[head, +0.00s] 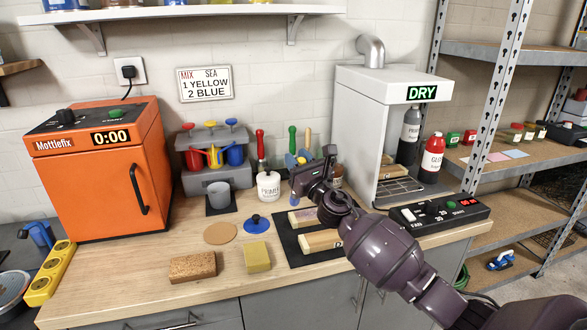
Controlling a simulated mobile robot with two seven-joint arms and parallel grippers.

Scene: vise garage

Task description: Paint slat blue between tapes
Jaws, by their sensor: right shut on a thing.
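Two pale wooden slats lie on a black mat (287,246) on the workbench: a rear slat (304,216) and a front slat (319,240). My right arm covers their right ends, and I cannot make out tapes or blue paint on them. My right gripper (302,176) is above and behind the slats, near upright tools with green and tan handles. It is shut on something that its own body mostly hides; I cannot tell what. My left gripper is not in view.
An orange oven (105,170) stands left, and a grey rack with coloured pots (212,157) at the back. A white primer jar (268,186), grey cup (215,195), blue lid (257,223), brown block (193,267) and yellow sponge (257,257) stand nearby. A white drying booth (360,125) stands right.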

